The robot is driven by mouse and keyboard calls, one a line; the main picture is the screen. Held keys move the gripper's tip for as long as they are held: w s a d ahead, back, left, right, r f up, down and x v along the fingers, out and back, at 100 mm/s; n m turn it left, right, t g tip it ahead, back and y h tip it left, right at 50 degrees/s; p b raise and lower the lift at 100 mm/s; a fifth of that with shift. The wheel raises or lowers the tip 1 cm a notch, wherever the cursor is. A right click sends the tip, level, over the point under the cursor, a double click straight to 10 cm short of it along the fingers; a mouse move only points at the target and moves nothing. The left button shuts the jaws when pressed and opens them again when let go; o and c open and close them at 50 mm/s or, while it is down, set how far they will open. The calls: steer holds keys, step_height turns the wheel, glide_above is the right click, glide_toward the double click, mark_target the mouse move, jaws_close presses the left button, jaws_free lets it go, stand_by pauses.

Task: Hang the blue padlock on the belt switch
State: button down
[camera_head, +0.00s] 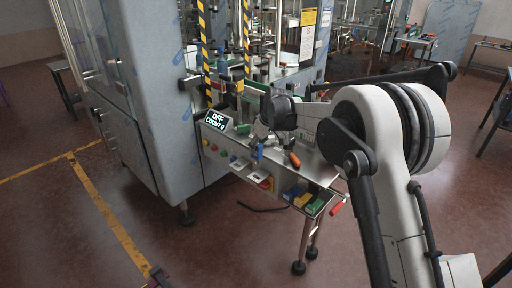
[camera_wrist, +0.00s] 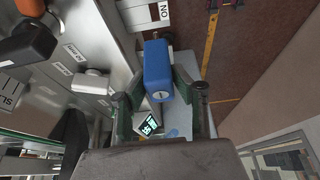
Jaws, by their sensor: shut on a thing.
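The blue padlock (camera_wrist: 157,70) is between the two fingers of my gripper (camera_wrist: 160,98) in the wrist view, its keyhole end facing the camera. The gripper is shut on it. In the head view my gripper (camera_head: 263,141) is above the front of the machine's control ledge, and a small blue patch at it looks like the padlock (camera_head: 258,152). A red and yellow switch (camera_head: 266,183) sits on the ledge's front; its label is too small to read, so I cannot tell whether it is the belt switch. The padlock's shackle is not clearly visible.
A display (camera_head: 215,121) reads OFF, COUNT 0. Several coloured blocks (camera_head: 303,199) sit in a holder at the ledge's right front. An orange handle (camera_head: 293,159) stands on the top. In the wrist view, knobs (camera_wrist: 90,84) project from the labelled metal panel at left.

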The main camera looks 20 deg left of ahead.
steer(key=shift+f+b, duration=3.35)
steer(key=shift+f, duration=1.45)
steer(key=shift+f+b, duration=0.3)
steer(key=shift+b, duration=0.05)
steer(key=c, duration=1.4)
jaws_free()
steer(key=shift+o, duration=0.2)
